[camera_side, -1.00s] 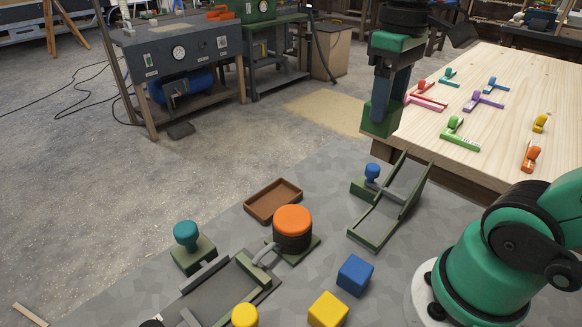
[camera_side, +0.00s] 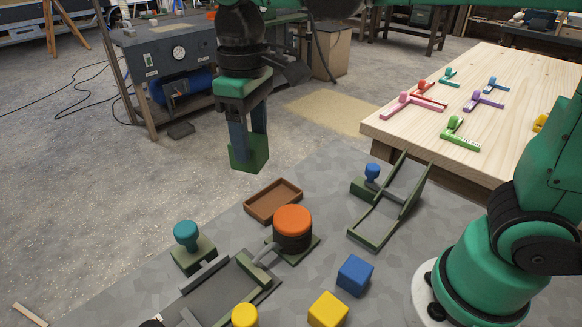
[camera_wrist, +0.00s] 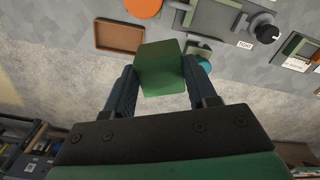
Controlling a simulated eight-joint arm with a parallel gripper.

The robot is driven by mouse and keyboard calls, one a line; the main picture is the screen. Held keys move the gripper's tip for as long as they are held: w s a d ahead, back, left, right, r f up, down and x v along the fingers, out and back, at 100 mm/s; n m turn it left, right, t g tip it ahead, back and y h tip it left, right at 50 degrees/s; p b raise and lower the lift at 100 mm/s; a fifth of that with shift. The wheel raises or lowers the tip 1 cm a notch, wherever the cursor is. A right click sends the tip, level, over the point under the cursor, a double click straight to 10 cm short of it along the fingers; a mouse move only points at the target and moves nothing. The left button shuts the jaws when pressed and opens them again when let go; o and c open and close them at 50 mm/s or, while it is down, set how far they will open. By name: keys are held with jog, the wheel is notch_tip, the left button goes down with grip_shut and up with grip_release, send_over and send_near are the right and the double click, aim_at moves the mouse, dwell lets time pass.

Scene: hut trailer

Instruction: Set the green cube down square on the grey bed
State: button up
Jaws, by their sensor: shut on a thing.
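My gripper (camera_side: 249,142) is shut on the green cube (camera_side: 247,158) and holds it in the air, behind and above the brown tray. In the wrist view the green cube (camera_wrist: 161,66) sits between the two dark fingers of my gripper (camera_wrist: 160,80). The grey bed (camera_side: 222,296) lies at the bottom of the side view, with a green-edged frame, and is partly cut off by the picture edge. A grey bed part (camera_wrist: 213,17) shows at the top of the wrist view, apart from the cube.
A brown tray (camera_side: 273,201), an orange-topped round knob (camera_side: 292,222) and a teal knob (camera_side: 186,236) stand near the bed. A blue cube (camera_side: 355,275) and a yellow cube (camera_side: 328,309) lie to its right. A green-framed ramp (camera_side: 390,205) with a blue knob stands farther right.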

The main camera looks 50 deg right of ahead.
jog(key=s+a+r+n, duration=0.1)
jog(key=s+a+n, duration=0.6)
jog(key=s, duration=0.3)
jog(key=s+a+r+n, duration=0.2)
jog(key=s+a+n, duration=0.45)
jog(key=s, duration=0.45)
jog(key=f, duration=2)
jog(key=shift+a, duration=0.2)
jog(key=o, duration=1.2)
jog(key=shift+f, duration=0.1)
jog(key=shift+o, duration=0.2)
